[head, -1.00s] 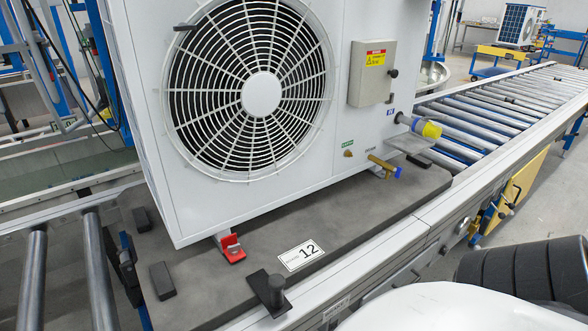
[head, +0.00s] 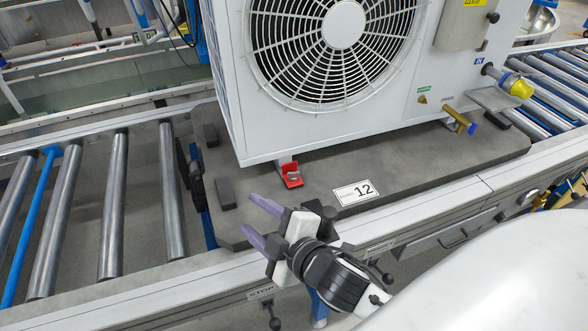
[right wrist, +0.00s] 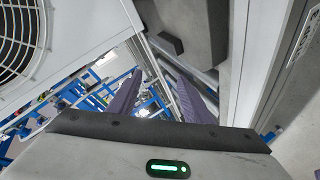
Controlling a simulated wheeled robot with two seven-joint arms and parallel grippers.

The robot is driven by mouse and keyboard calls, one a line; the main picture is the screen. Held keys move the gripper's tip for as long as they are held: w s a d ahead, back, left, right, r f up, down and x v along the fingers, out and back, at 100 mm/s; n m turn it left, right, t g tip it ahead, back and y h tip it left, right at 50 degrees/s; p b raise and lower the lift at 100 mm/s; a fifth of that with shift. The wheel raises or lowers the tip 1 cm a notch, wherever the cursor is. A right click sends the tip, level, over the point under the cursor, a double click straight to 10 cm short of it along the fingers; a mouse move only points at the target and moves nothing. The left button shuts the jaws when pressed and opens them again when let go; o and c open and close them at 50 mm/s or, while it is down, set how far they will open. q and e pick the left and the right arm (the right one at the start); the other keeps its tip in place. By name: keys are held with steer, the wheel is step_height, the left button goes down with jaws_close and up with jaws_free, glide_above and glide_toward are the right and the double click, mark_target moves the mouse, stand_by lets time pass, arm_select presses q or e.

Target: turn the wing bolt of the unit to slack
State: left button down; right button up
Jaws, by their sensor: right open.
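The unit (head: 233,85) is a white box with a round fan grille, standing on a grey pallet (head: 400,172). A red bracket (head: 291,181) sits at the foot of its near left corner, with a small pale metal part on it. I cannot tell whether that part is the wing bolt. A brass valve-like fitting (head: 457,119) sticks out low on the right. My right gripper (head: 254,220) is open and empty, its purple fingers pointing left over the pallet's front edge, below and left of the bracket. In the right wrist view the fingers (right wrist: 158,98) are apart, the unit (right wrist: 95,25) at upper left.
A number 12 label (head: 356,192) lies on the pallet. Dark blocks (head: 225,193) stand near its left end. Bare rollers (head: 113,205) run to the left, and more rollers (head: 545,85) to the right. A yellow plug (head: 518,86) juts from the unit's right side.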

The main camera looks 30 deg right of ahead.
steer(key=w+a+r+n+t+y, duration=0.35)
steer(key=a+r+n+y, duration=0.6)
steer(key=r+n, duration=0.65)
steer(key=s+a+r+n+g+y, duration=0.15)
steer(key=a+n+g+y, duration=0.3)
steer(key=n, duration=0.55)
steer(key=n+g+h+p, duration=0.2)
steer(key=n+g+h, duration=0.7)
steer(key=n+h, duration=1.45)
glide_toward(293, 174)
steer(key=d+f+n+y, duration=0.1)
steer(key=d+y, duration=0.1)
steer(key=w+d+f+n+y, duration=0.1)
steer(key=f+n, duration=0.1)
steer(key=w+d+f+n+y, duration=0.1)
steer(key=d+n+y, duration=0.1)
steer(key=shift+w+d+f+y+b, duration=0.1)
steer(key=shift+d+f+y+b, duration=0.1)
steer(key=shift+d+y+b, duration=0.15)
steer(key=shift+w+d+f, duration=0.1)
steer(key=shift+w+f, duration=0.1)
steer(key=shift+f, duration=0.25)
